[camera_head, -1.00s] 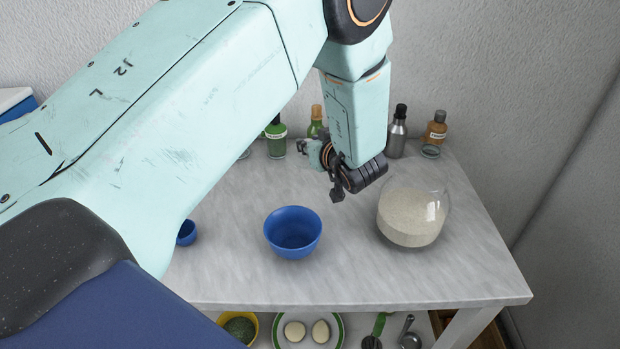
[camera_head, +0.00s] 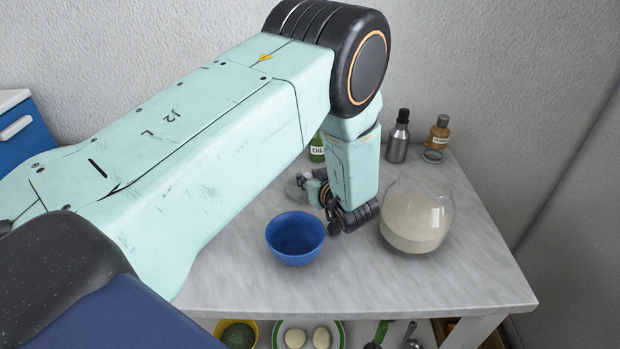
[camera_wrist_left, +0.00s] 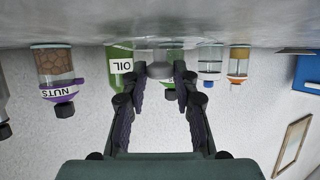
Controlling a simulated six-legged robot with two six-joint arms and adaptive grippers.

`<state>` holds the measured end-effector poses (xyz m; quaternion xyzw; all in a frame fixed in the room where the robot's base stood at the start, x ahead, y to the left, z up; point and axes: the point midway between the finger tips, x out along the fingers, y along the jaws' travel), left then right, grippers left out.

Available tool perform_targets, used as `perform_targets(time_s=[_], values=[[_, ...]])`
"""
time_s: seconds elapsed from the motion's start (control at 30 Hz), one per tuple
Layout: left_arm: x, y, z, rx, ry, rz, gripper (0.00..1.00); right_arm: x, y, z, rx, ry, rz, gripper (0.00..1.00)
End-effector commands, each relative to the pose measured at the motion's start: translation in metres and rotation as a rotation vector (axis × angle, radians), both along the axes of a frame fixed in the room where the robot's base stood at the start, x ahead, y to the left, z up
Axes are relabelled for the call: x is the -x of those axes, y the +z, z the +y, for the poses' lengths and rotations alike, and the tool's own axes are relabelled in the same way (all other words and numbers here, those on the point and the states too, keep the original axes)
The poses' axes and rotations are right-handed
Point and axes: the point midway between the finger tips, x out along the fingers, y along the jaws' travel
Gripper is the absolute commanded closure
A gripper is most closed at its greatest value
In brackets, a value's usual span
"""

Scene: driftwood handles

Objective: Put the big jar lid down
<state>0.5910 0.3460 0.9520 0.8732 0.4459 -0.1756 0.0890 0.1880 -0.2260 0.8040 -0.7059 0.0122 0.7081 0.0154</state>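The big jar lid shows in the head view as a pale, see-through piece (camera_head: 293,188) behind the blue bowl, partly hidden by my left gripper (camera_head: 325,195). In the left wrist view, a grey, rounded part that looks like its knob (camera_wrist_left: 160,70) sits between the fingertips of my left gripper (camera_wrist_left: 160,76). I cannot tell whether the lid touches the table. The big glass jar (camera_head: 416,222), partly filled with pale grains, stands open to the right. My right gripper is not in view.
A blue bowl (camera_head: 295,238) stands just in front of my left gripper. A metal bottle (camera_head: 398,138), a brown bottle (camera_head: 438,134) and a small glass lid (camera_head: 432,156) are at the back. The marble table (camera_head: 350,280) is clear in front.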

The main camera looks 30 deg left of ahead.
Motion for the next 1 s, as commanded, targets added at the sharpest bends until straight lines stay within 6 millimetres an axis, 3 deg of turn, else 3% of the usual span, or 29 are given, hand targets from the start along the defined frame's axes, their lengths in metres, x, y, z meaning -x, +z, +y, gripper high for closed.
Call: perform_targets(time_s=[0.2,0.57,1.0], values=[[0.0,0.0,0.0,0.0,-0.001,0.0,0.51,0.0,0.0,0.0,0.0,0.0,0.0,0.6],[0.001,0.003,-0.003,-0.001,-0.003,0.001,0.51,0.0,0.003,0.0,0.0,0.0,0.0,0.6],[0.03,0.027,-0.044,-0.001,-0.005,0.002,0.51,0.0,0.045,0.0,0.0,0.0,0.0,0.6]])
